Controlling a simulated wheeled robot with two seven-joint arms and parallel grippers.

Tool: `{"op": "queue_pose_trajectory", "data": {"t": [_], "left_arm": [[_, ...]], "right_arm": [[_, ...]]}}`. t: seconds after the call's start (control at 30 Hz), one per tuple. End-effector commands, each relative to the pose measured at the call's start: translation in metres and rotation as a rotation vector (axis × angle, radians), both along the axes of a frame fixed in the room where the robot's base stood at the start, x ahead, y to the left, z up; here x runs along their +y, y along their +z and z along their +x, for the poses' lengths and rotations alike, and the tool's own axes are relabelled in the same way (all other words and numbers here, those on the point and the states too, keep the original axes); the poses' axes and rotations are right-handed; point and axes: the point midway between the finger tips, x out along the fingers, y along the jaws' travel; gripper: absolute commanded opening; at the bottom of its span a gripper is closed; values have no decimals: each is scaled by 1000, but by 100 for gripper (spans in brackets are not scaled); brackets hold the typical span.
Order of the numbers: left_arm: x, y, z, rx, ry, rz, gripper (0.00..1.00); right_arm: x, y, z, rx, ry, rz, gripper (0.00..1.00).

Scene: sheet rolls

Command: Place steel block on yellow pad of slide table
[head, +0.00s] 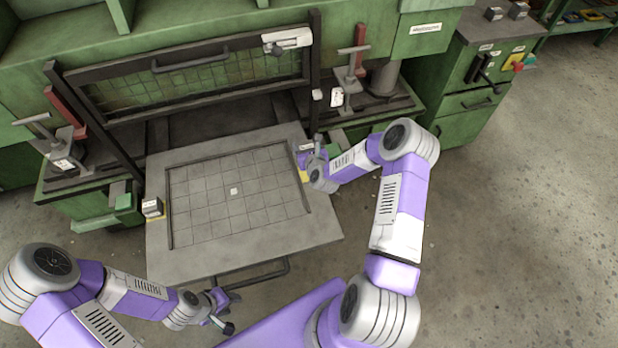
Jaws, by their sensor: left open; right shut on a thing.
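The slide table (215,262) is a grey plate with a gridded inset, pulled out in front of the green machine. A yellow pad (304,176) shows at its right edge, partly hidden by my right gripper. My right gripper (305,152) is at that edge, just beyond the visible yellow, shut on a small steel block (305,146) that is mostly hidden. I cannot tell whether this block touches the pad. A second steel block (152,207) sits at the table's left edge on another yellow pad (157,218). My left gripper (229,311) is open and empty in front of the table.
A mesh guard (190,80) stands raised behind the table, with clamp stands (348,80) on both sides. A dark handle (262,275) juts from the table's front. More blocks (518,10) sit on the cabinet at right.

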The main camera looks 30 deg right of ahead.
Motion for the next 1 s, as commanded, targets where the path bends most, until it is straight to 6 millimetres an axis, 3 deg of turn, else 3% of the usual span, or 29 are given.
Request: {"op": "queue_pose_trajectory", "data": {"t": [0.17, 0.5, 0.77, 1.0], "left_arm": [[0, -10, 0, 0, 0, 0, 43], [0, -25, 0, 0, 0, 0, 43], [0, -29, 0, 0, 0, 0, 43], [0, -39, 0, 0, 0, 0, 43]], "right_arm": [[-10, -11, 6, -9, -11, -5, 0], [-11, -61, 6, -9, -11, -5, 0], [-11, -74, 7, -10, -11, -5, 0], [-11, -103, 7, -10, -11, -6, 0]]}}
